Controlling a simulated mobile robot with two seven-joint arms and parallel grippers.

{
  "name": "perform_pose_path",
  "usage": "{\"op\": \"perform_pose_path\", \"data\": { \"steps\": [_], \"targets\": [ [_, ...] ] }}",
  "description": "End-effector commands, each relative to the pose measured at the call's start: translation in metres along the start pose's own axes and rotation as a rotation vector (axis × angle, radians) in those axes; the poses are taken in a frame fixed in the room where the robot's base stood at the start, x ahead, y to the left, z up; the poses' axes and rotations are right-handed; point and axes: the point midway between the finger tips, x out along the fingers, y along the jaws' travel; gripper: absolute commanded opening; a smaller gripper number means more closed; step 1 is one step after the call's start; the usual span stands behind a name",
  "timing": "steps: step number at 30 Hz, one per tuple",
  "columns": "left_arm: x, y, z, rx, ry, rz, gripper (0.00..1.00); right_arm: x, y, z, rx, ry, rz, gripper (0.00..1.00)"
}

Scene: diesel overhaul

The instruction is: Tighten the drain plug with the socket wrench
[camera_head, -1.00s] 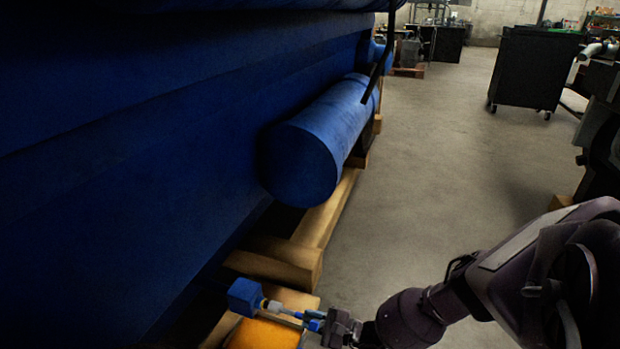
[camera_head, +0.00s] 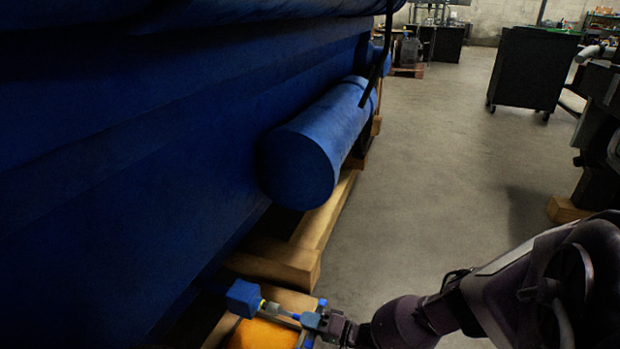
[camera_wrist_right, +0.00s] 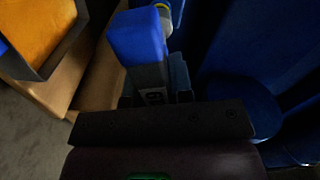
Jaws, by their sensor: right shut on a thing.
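A blue block (camera_head: 243,298) juts from the engine's lower side at the bottom of the head view. A small yellow ring, apparently at the drain plug (camera_head: 263,304), shows on its right side. My right gripper (camera_head: 308,320) is shut on the socket wrench (camera_head: 285,314), which reaches left to that ring. Whether the socket is fully seated I cannot tell. The right wrist view shows my right gripper's blue finger (camera_wrist_right: 140,40) and the yellow ring (camera_wrist_right: 162,5) beyond it; the wrench's grip is mostly hidden there. My left gripper is not in view.
An orange-filled tray (camera_head: 262,335) with a dark rim is just below the wrench. Wooden beams (camera_head: 295,258) support the engine (camera_head: 120,190). A blue cylinder (camera_head: 305,160) projects above. Clear floor (camera_head: 440,180) lies to the right, with a black wheeled cabinet (camera_head: 530,68) farther back.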

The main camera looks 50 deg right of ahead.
Motion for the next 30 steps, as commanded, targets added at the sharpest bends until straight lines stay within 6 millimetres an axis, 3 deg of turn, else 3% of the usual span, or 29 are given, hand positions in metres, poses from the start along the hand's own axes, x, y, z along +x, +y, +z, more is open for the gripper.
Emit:
{"op": "perform_pose_path", "data": {
  "steps": [19,30],
  "targets": [
    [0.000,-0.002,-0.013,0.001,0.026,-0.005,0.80,0.001,-0.002,-0.001,-0.687,0.003,-0.003,0.00],
    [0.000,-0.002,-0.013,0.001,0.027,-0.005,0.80,0.001,0.000,0.000,-0.770,0.002,-0.002,0.00]
  ]
}}
